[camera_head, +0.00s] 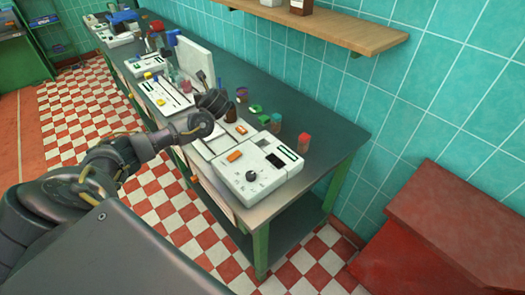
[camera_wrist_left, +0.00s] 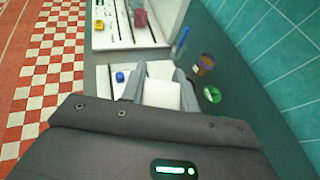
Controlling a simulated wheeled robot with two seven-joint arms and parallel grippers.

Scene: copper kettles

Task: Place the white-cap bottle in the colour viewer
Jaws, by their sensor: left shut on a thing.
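My left gripper (camera_head: 218,101) is above the dark bench, near the middle of the row of white devices. In the left wrist view the two grey fingers (camera_wrist_left: 161,82) are shut on a white, square-looking thing, which appears to be the cap of the white-cap bottle (camera_wrist_left: 161,95). The bottle's body is hidden below it. A brown shape (camera_head: 229,113) shows just under the gripper in the head view; I cannot tell if it is the bottle. A white device with a black dial (camera_head: 258,166) stands at the bench's near end. I cannot tell which device is the colour viewer.
Green rings (camera_head: 263,118) and a small jar (camera_head: 242,93) are beside the gripper. A wooden shelf (camera_head: 320,24) hangs above; a red box (camera_head: 440,220) stands at right.

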